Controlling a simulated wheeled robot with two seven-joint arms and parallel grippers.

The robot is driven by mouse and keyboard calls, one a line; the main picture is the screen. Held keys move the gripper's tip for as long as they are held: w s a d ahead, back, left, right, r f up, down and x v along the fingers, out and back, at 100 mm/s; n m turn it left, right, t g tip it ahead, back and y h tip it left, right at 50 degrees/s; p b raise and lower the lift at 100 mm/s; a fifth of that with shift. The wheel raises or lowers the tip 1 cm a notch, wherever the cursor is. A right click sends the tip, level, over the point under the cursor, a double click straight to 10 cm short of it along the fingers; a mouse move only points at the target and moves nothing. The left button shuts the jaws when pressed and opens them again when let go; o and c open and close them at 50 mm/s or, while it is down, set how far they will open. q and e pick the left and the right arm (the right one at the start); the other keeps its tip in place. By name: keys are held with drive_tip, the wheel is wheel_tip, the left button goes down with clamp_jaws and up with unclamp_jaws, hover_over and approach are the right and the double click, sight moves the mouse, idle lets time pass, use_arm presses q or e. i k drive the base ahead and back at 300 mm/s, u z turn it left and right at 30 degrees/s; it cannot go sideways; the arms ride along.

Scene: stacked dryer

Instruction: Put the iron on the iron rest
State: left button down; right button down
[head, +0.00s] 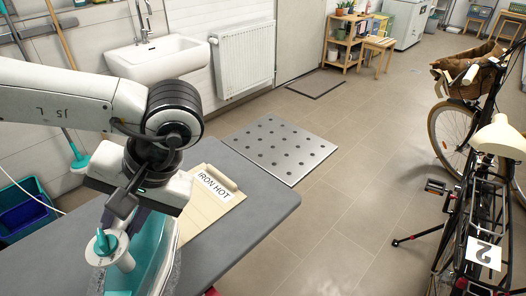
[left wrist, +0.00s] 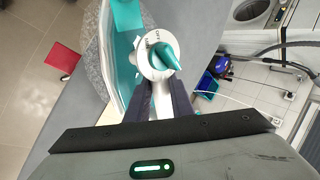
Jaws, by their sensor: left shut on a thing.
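The teal and white iron (head: 147,262) is at the near left of the head view, over the grey ironing board (head: 262,200). My left gripper (head: 122,215) is shut on the iron's white handle part, close to its teal dial. In the left wrist view the two dark fingers (left wrist: 160,103) close on the iron (left wrist: 118,50) just below its round dial. I cannot tell if the iron's sole touches the board. My right gripper is not in view.
A tan clipboard (head: 208,210) marked "IRON HOT" lies on the board between the iron and the plate. A white sink (head: 157,57) and radiator (head: 243,60) stand along the wall. A bicycle (head: 480,190) stands at the right, with clear floor between.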

sight(281, 144)
drive_tip(key=z, duration=0.65)
drive_tip(key=k, duration=0.9)
drive_tip(key=z, duration=0.65)
drive_tip(key=i, duration=1.3)
drive_tip(key=u, duration=0.9)
drive_tip(key=i, duration=0.85)
drive_tip(key=u, duration=0.3)
